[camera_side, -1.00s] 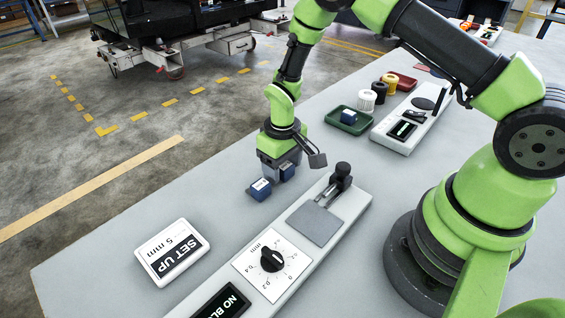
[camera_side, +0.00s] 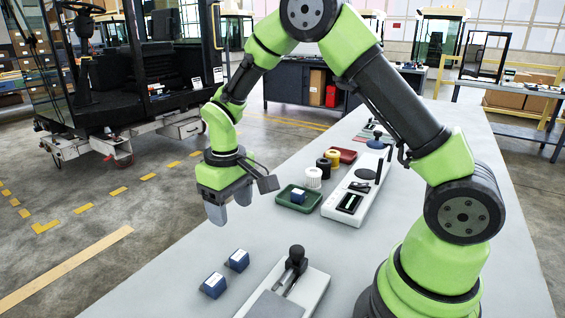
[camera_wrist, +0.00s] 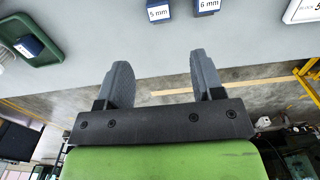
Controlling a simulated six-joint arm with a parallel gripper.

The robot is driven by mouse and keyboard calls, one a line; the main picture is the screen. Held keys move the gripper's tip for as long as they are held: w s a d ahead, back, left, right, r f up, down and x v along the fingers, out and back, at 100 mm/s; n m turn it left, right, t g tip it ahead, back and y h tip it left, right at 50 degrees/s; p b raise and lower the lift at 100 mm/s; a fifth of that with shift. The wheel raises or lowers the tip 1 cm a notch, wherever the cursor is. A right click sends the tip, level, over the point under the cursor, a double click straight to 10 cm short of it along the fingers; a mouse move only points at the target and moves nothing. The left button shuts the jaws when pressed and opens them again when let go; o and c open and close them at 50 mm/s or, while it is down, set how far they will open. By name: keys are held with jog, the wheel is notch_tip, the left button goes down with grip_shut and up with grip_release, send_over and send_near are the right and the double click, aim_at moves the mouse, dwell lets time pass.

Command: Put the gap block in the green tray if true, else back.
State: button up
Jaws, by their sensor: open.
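My gripper (camera_side: 229,207) is open and empty, raised above the table; its two spread fingers (camera_wrist: 161,64) also show in the wrist view. Two small blue blocks stand apart on the table, nearer the camera than my gripper. The one nearer the tray (camera_side: 238,260) reads "5 mm" in the wrist view (camera_wrist: 159,15). The other (camera_side: 213,286) reads "6 mm" there (camera_wrist: 207,8). The green tray (camera_side: 281,203) stands farther back and holds a blue block (camera_side: 299,196). The tray (camera_wrist: 58,50) and this block (camera_wrist: 28,46) show at the wrist view's left. Its label is unreadable.
A white fixture with a black knob (camera_side: 297,256) stands at the near edge of the side view. Behind it are a white device with dark slots (camera_side: 343,215), white (camera_side: 313,178) and yellow (camera_side: 333,158) cylinders, and a red tray (camera_side: 348,156).

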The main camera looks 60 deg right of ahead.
notch_tip(320, 180, up, 8)
jog(key=s+m+t, duration=0.1)
jog(key=s+t, duration=0.1)
jog(key=s, duration=0.1)
jog(key=s+a+r+m+t+y, duration=0.1)
jog(key=s+r+t, duration=0.1)
jog(key=s+r, duration=0.3)
jog(key=s+r+m+t+y, duration=0.1)
jog(key=s+r, duration=0.4)
jog(key=s, duration=0.6)
jog(key=shift+a+m+t, duration=0.35)
jog(key=shift+m+t, duration=0.15)
jog(key=shift+t, duration=0.6)
jog(key=shift+r, duration=0.1)
